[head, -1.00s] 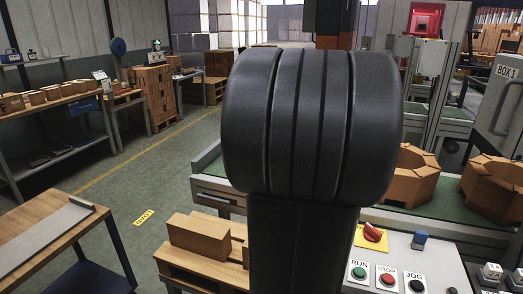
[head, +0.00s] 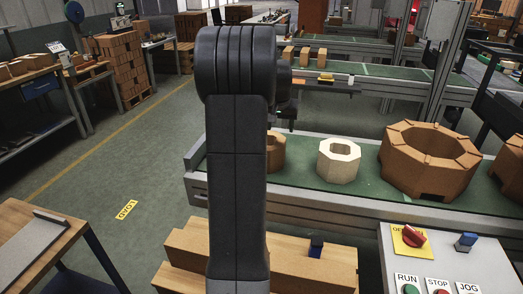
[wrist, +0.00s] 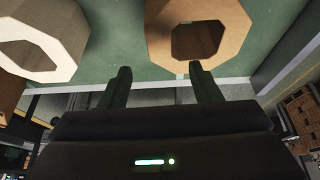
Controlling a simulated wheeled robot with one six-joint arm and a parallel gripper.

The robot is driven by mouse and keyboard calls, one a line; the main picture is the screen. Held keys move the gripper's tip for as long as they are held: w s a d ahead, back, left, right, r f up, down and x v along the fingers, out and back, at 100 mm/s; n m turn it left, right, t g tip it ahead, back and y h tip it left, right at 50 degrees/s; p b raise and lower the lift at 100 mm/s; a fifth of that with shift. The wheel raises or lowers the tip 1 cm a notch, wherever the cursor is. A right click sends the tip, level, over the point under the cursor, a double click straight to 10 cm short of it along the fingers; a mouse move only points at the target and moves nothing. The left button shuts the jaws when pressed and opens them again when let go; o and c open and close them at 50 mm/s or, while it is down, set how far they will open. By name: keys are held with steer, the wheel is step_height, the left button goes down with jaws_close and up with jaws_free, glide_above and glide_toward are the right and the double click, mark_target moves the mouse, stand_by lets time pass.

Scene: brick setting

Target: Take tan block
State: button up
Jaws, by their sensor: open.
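The tan block (head: 277,152) is a small octagonal ring with a hole through it. In the head view it sits on the green conveyor, partly hidden behind my arm. In the wrist view the tan block (wrist: 225,45) is at the top, just ahead of the fingers and right of their middle. My gripper (wrist: 160,68) is open, with nothing between its fingers. Its right fingertip overlaps the near edge of the block in the picture; I cannot tell whether they touch. In the head view my arm hides most of the gripper.
A cream octagonal block (head: 338,163) stands right of the tan one; it also shows at the wrist view's left (wrist: 62,45). A large brown octagonal ring (head: 428,165) stands farther right. A control panel (head: 455,262) and boxes on a pallet (head: 200,249) are in front.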

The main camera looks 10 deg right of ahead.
mark_target(280, 141)
steer(key=x, duration=0.5)
steer(key=shift+f, duration=0.15)
steer(key=shift+s+p+x, duration=0.2)
steer(key=shift+x, duration=1.15)
steer(key=shift+s+p+x, duration=0.15)
steer(key=shift+s+x, duration=0.05)
steer(key=shift+x, duration=1.1)
steer(key=shift+a+f, duration=0.1)
jaws_close()
steer(key=shift+w, duration=0.15)
